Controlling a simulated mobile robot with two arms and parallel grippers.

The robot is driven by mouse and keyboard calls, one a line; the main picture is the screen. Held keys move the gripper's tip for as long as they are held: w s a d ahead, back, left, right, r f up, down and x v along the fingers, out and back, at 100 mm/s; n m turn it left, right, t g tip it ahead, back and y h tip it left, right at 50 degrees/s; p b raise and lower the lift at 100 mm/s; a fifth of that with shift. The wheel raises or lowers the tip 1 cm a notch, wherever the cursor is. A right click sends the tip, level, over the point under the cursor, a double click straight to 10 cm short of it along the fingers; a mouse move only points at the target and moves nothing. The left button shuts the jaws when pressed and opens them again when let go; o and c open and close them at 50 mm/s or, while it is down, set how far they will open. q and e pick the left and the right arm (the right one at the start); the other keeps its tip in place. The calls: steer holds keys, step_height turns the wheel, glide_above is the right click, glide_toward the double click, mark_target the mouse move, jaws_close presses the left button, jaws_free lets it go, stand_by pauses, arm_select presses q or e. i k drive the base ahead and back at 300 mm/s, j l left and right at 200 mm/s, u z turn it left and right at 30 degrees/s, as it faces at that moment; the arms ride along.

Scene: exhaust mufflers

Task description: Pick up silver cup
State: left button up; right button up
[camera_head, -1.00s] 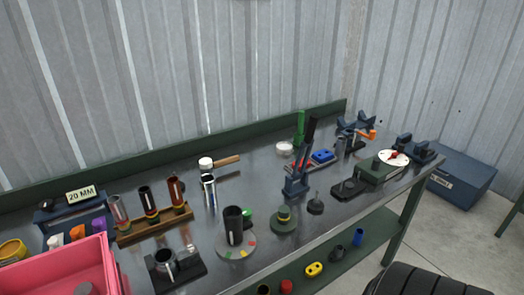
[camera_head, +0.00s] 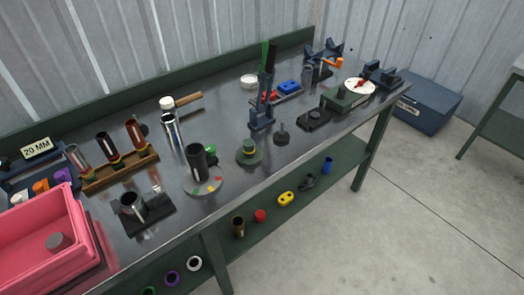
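A shiny silver cylinder (camera_head: 171,130) stands upright on the metal workbench (camera_head: 225,120), in front of a mallet (camera_head: 180,101). A second metallic, open-topped cup (camera_head: 131,205) sits on a black base (camera_head: 152,217) near the front left of the bench. I cannot tell which of these is the silver cup. Neither of my grippers is in the view.
A pink bin (camera_head: 84,240) is at the front left. A wooden rack (camera_head: 121,173) holds several tubes. A dark cup (camera_head: 196,163) stands on a round plate with coloured marks. A blue press (camera_head: 262,115) is mid-bench. Open floor (camera_head: 370,230) lies right of the bench.

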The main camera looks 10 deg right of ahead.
mark_target(57, 241)
steer(key=z, duration=0.15)
steer(key=u, duration=1.65)
